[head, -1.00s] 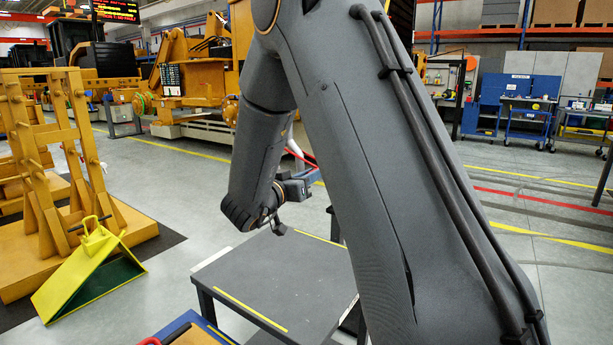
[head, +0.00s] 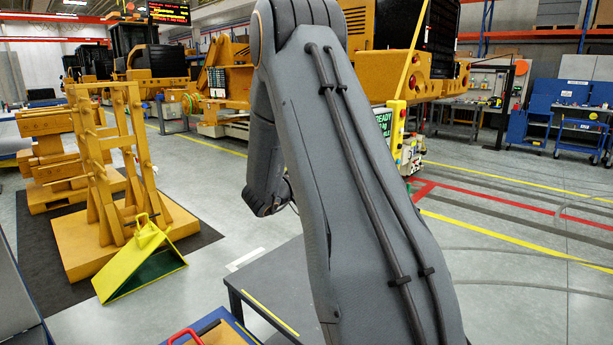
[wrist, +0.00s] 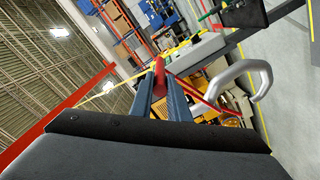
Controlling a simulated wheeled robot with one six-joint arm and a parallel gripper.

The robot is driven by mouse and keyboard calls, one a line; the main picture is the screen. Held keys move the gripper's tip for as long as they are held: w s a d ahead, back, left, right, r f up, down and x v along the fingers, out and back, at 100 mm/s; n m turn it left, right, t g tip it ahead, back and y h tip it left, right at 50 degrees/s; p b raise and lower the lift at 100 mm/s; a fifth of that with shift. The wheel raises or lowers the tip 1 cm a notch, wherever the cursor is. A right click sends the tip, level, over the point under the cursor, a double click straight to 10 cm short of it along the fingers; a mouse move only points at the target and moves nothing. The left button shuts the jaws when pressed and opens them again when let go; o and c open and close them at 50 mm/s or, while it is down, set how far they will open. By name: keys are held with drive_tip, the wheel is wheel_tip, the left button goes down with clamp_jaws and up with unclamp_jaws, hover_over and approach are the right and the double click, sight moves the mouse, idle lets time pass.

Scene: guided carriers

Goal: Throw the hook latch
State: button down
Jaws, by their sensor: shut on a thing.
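In the wrist view my gripper (wrist: 160,98) points away from the camera, its two blue-grey fingers close together. They are shut on a red rounded grip (wrist: 159,70), which shows between and just beyond the fingertips. I take this to be the latch's handle; the hook end and its catch cannot be made out. A pale grey block (wrist: 197,50) lies just beyond the grip. In the head view my arm hides the gripper and the latch.
A curved grey handle (wrist: 262,72) stands close to the right of my fingers. A long red bar (wrist: 85,92) slants past on the left. In the head view, a dark table (head: 285,283) stands below my arm, and a yellow-green wedge (head: 135,262) and yellow frame (head: 110,170) stand left.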

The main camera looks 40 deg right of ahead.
drive_tip(key=w+r+p, duration=0.2)
drive_tip(key=w+r, duration=0.2)
drive_tip(key=r, duration=0.2)
drive_tip(key=shift+w+a, duration=0.15)
drive_tip(key=shift+a, duration=0.25)
drive_tip(key=shift+r, duration=0.15)
drive_tip(key=c, duration=1.7)
unclamp_jaws()
drive_tip(key=shift+f, duration=0.2)
drive_tip(key=shift+b+v, duration=1.3)
drive_tip(key=shift+v, duration=2.65)
drive_tip(key=shift+w, duration=0.2)
